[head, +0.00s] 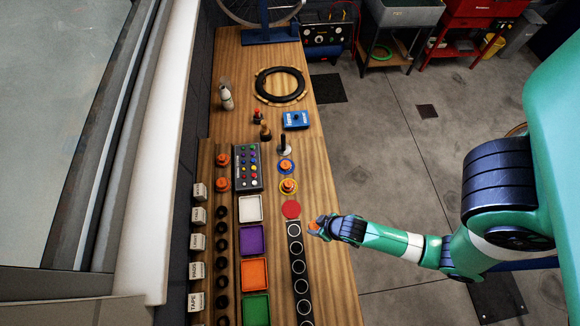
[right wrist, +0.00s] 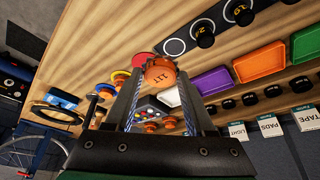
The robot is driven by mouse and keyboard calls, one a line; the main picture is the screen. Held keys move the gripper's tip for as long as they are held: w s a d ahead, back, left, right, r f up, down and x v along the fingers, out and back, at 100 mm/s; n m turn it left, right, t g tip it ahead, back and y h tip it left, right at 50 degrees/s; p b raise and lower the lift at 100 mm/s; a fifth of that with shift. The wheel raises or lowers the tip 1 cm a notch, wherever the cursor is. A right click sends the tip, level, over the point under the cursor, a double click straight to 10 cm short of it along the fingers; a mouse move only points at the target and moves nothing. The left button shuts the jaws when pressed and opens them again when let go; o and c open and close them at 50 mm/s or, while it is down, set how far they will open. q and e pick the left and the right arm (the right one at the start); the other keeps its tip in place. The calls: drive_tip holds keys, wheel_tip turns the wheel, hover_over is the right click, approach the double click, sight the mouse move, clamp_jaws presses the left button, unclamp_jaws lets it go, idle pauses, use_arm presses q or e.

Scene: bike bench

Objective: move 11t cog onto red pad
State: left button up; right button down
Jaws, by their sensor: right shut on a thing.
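The red pad (head: 291,209) is a flat, bare disc on the bench, just up and left of the held cog. The red pad (right wrist: 143,60) is partly hidden behind the cog in the right wrist view. My left gripper is in neither view.
A black strip with white rings (head: 298,262) runs below the red pad. Orange cogs sit on a yellow pad (head: 296,190) and a blue pad (head: 293,168) above it. White, purple, orange and green trays (head: 250,209) line the left. A button box (head: 247,167) stands behind them.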

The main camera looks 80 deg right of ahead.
drive_tip(key=w+d+f+b, duration=0.2)
drive_tip(key=w+d+f, duration=0.2)
drive_tip(key=w+d, duration=0.15)
drive_tip(key=b, duration=0.4)
approach(290, 208)
drive_tip(key=shift+w+d+f, duration=0.15)
drive_tip(key=shift+w+f, duration=0.45)
drive_tip(key=shift+f, duration=0.2)
drive_tip(key=shift+w+d+f+p, duration=0.2)
drive_tip(key=shift+w+f+p, duration=0.1)
drive_tip(key=shift+w, duration=0.1)
drive_tip(key=x, duration=0.1)
drive_tip(key=b+x, duration=0.1)
drive_tip(key=shift+s+f, duration=0.2)
drive_tip(key=shift+f, duration=0.6)
